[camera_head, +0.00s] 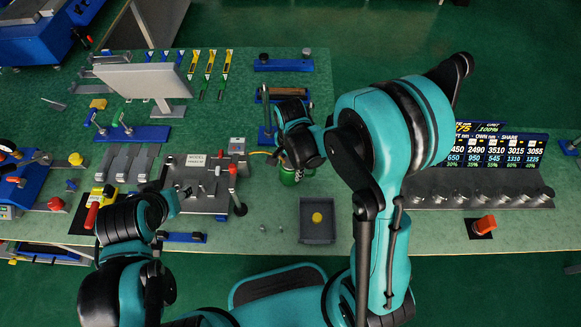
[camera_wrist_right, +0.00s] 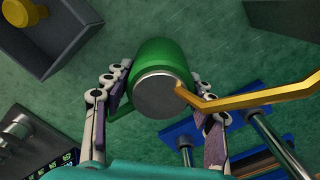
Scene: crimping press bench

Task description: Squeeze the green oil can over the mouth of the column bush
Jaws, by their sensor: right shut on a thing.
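The green oil can (camera_head: 289,176) is mostly hidden by my right arm in the head view. In the right wrist view the green can (camera_wrist_right: 160,58) shows its grey round end and a yellow spout (camera_wrist_right: 250,100) pointing right. My right gripper (camera_wrist_right: 160,97) is shut on the can, with a finger on each side. A blue base (camera_wrist_right: 190,135) with silver columns (camera_wrist_right: 273,138) lies beyond the spout; its mouth is not clear, so I cannot tell which part is the column bush.
A grey tray (camera_head: 317,235) with a yellow piece stands in front of the can. A grey fixture plate (camera_head: 205,200) is left of it. A number board (camera_head: 500,150) and a grey rack (camera_head: 480,198) stand right. Bare green mat (camera_head: 265,235) lies beside the tray.

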